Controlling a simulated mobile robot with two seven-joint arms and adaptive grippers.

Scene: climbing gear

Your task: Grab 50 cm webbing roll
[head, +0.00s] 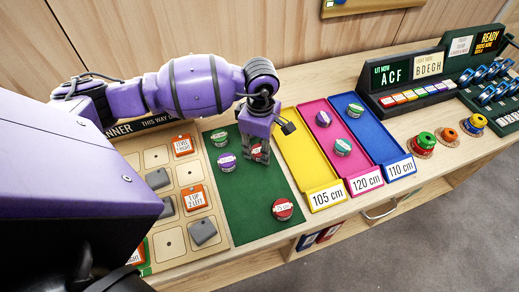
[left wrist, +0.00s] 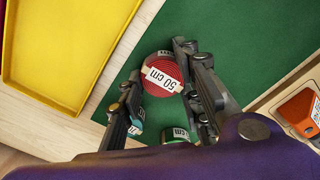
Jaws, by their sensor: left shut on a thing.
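The red webbing roll (left wrist: 163,72) labelled "50 cm" sits between the fingers of my left gripper (left wrist: 160,68) in the left wrist view. The fingers are shut on it from both sides. In the head view my left gripper (head: 257,158) points down over the green mat (head: 245,208), and a little of the red roll shows between its fingers. The roll is at or close to the mat; any gap beneath it is hidden. My right gripper is not in view.
Another red roll (head: 282,209) lies nearer on the mat. Green (head: 219,138) and purple (head: 226,162) rolls lie left of the gripper. Yellow (head: 305,150), pink (head: 325,150) and blue (head: 375,135) trays stand right. A peg board (head: 172,243) lies left.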

